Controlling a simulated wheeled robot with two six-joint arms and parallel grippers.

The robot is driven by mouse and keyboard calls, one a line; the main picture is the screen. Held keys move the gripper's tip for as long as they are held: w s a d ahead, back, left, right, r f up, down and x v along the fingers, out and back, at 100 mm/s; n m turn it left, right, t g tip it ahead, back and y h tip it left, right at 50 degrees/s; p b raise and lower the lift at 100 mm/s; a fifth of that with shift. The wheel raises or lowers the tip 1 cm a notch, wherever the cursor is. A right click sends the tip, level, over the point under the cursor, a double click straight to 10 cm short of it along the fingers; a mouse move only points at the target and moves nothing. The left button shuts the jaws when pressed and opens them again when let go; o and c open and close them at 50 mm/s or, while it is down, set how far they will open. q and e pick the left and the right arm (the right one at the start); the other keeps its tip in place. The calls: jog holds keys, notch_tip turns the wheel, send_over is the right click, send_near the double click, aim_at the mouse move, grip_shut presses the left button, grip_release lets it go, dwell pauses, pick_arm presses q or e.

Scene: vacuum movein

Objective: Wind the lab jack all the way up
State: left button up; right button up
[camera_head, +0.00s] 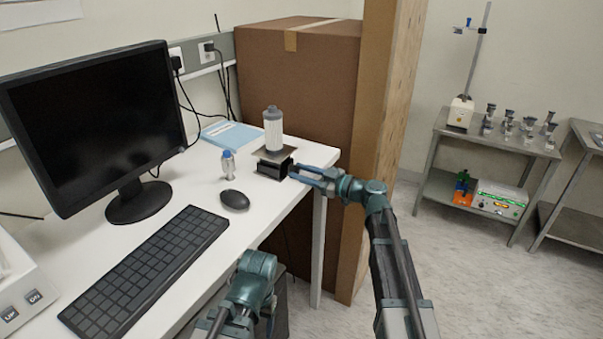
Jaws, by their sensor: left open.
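The lab jack (274,167) is a small black stand with a flat metal top plate (265,153), near the far right corner of the white desk. It looks low. A grey-capped white cylinder (273,131) stands upright on its plate. My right gripper (291,172) reaches in from the right, its two blue fingers spaced apart, with the tips at the jack's right side. The jack's knob is too small to make out, so I cannot tell whether the fingers grip it. My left gripper (258,265) is low in front of the desk, away from the jack. Its fingers are mostly hidden.
A small blue-capped bottle (228,165) and a black mouse (234,200) stand left of the jack. A blue book (232,135) lies behind. A monitor (95,125) and keyboard (148,270) fill the left. A large cardboard box (295,85) rises behind the desk's right end.

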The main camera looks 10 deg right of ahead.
grip_shut()
jog(key=m, duration=0.5)
jog(key=shift+m, duration=0.3)
jog(key=o, duration=0.7)
grip_release()
jog(key=shift+o, duration=0.2)
jog(key=v, duration=1.4)
